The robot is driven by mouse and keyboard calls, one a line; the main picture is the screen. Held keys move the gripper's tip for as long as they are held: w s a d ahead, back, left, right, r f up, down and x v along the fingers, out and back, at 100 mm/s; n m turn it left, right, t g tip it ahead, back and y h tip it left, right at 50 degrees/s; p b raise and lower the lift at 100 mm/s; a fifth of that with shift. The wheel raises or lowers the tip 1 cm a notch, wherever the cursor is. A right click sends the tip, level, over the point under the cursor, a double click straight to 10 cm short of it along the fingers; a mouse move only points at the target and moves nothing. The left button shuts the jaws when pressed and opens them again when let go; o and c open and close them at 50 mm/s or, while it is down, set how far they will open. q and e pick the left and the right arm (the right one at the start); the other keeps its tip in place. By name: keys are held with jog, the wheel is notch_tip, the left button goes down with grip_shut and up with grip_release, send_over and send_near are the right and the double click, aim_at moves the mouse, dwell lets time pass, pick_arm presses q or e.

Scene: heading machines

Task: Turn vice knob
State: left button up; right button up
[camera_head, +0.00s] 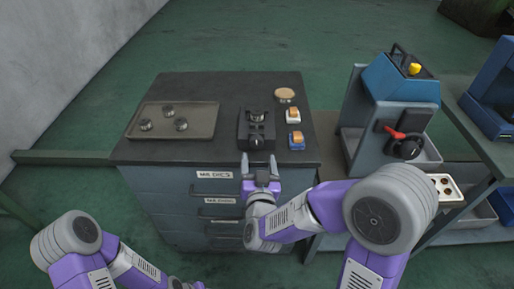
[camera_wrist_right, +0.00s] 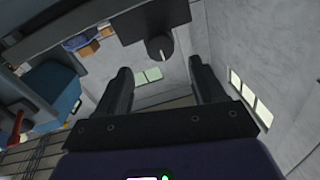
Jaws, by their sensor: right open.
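The dark vice (camera_head: 257,125) stands on the dark worktop, right of its middle. Its round knob (camera_wrist_right: 160,47) shows in the wrist view, in front of a dark block at the top of the picture. My right gripper (camera_head: 259,158) is open at the worktop's front edge, just in front of the vice, with its fingers pointing at it. In the wrist view the two fingers (camera_wrist_right: 162,75) stand wide apart. The knob shows between and beyond them, and nothing is held. My left arm is at the lower left of the head view; its gripper is out of view.
A tray (camera_head: 190,108) with several small metal parts lies left of the vice. Orange-topped blocks (camera_head: 295,140) and a round wooden piece (camera_head: 284,94) lie to its right. A blue-grey machine (camera_head: 400,90) with a red lever stands farther right. Drawers are below the worktop.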

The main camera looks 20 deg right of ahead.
aim_at(257, 144)
jog(key=p+x, duration=0.2)
jog(key=p, duration=0.1)
jog(key=shift+r, duration=0.15)
jog(key=x, duration=0.3)
jog(key=shift+w+d+f+b, duration=0.1)
jog(key=shift+w+f+b, duration=0.15)
jog(key=shift+w+b, duration=0.05)
jog(key=shift+x, duration=0.8)
jog(key=shift+c, duration=0.3)
jog(key=c, duration=1)
